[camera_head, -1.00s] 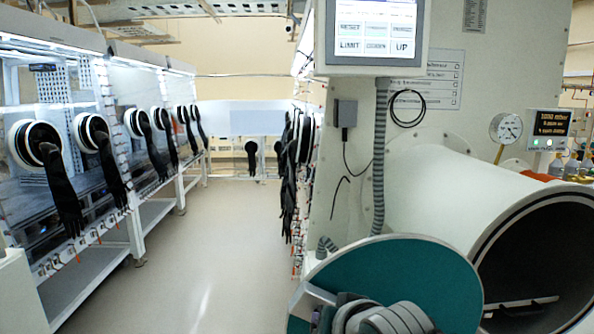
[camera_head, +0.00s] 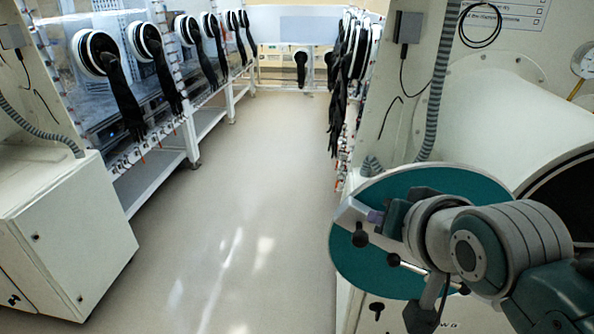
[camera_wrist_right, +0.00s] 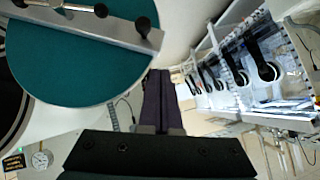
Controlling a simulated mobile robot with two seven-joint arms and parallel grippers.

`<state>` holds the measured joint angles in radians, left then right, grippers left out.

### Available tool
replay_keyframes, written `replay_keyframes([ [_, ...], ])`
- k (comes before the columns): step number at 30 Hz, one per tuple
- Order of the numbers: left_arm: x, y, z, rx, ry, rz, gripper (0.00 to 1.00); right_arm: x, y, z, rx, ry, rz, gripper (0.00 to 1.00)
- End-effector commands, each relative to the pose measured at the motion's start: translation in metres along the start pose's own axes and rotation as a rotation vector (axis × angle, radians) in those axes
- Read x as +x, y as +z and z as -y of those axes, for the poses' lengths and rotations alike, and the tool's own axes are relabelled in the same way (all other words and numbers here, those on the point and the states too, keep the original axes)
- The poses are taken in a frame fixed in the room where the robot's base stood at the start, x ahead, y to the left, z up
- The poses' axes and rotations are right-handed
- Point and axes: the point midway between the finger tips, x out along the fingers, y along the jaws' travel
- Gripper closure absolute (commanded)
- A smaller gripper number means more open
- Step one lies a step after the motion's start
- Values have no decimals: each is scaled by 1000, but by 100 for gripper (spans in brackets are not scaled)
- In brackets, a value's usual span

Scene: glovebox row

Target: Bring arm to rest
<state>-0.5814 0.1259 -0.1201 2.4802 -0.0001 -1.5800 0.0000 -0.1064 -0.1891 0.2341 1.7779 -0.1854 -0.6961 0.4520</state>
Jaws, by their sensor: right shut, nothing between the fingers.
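My right arm comes in from the lower right in the head view. My right gripper (camera_head: 376,216) points left, in front of the round teal door, and its purple fingertips partly show. In the right wrist view the two dark purple fingers of the right gripper (camera_wrist_right: 158,76) lie together with nothing between them. The teal door (camera_head: 365,268) stands swung open, with a metal bar and dark knobs; it also shows in the right wrist view (camera_wrist_right: 60,70). I cannot tell the exact gap between gripper and door. My left gripper is not in view.
The white antechamber cylinder (camera_head: 490,120) stands behind the door. A white cabinet (camera_head: 70,240) is at the left. Gloveboxes with black gloves (camera_head: 122,95) line the left side, and more black gloves (camera_head: 340,90) hang at centre right. The floor (camera_head: 240,200) between is clear.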

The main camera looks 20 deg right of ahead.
Motion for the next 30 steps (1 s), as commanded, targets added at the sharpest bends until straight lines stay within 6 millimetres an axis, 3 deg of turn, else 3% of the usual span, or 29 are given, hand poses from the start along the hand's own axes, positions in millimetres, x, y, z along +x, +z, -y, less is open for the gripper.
replay_keyframes([
  [9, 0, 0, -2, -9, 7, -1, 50, -14, 2, 1, -11, 2, 8, 100],
  [13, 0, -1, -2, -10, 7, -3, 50, -32, 16, -8, -133, 13, 90, 100],
  [17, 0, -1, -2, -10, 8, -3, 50, -76, 52, -17, -370, 0, 272, 100],
  [24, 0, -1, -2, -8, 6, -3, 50, -181, 122, -36, -795, -112, 647, 100],
  [30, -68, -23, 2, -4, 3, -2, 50, -225, 70, -12, -802, -115, 658, 100],
])
